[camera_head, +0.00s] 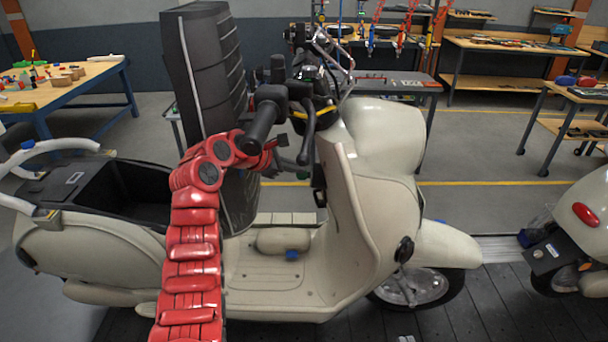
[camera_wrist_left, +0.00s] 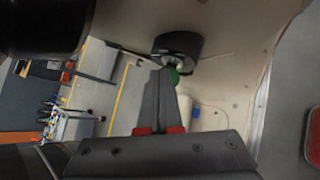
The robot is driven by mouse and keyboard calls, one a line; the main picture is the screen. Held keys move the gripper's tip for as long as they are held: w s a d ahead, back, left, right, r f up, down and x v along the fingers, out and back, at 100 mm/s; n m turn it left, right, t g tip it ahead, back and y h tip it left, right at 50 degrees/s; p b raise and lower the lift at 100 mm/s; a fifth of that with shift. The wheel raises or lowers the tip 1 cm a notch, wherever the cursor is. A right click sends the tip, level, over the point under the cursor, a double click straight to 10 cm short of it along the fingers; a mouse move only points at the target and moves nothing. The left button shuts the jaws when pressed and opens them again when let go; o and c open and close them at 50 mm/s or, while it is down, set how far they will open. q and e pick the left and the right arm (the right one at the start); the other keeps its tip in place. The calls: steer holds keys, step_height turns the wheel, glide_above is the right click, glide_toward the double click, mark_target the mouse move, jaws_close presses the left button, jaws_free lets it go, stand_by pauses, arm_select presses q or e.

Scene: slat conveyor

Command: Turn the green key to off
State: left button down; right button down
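The green key (camera_wrist_left: 173,76) sits at the black round lock (camera_wrist_left: 178,46) on the scooter's cream panel in the left wrist view. My left gripper (camera_wrist_left: 165,74) reaches up to it, its two dark fingers close together with their tips at the key. The fingers look shut on the key, and they hide part of it. In the head view my red left arm reaches to the cream scooter (camera_head: 385,135), and the left gripper (camera_head: 288,161) is behind the handlebar, mostly hidden. The key cannot be made out there. My right gripper is not in view.
The black handlebar grip (camera_head: 263,122) and brake lever (camera_head: 308,135) are close to my left wrist. A second scooter (camera_head: 585,225) stands at the right. A blue-legged table (camera_head: 65,90) with small parts is at the left, and workbenches line the back.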

arm_select(q)
steer(key=shift+a+f+b, duration=0.15)
steer(key=shift+f+b, duration=0.3)
steer(key=shift+f, duration=0.45)
stand_by(1.0)
steer(key=shift+a+r, duration=0.15)
steer(key=r+v, duration=0.1)
steer(key=v, duration=0.7)
steer(key=shift+d+r, duration=0.15)
steer(key=shift+d, duration=0.15)
stand_by(0.4)
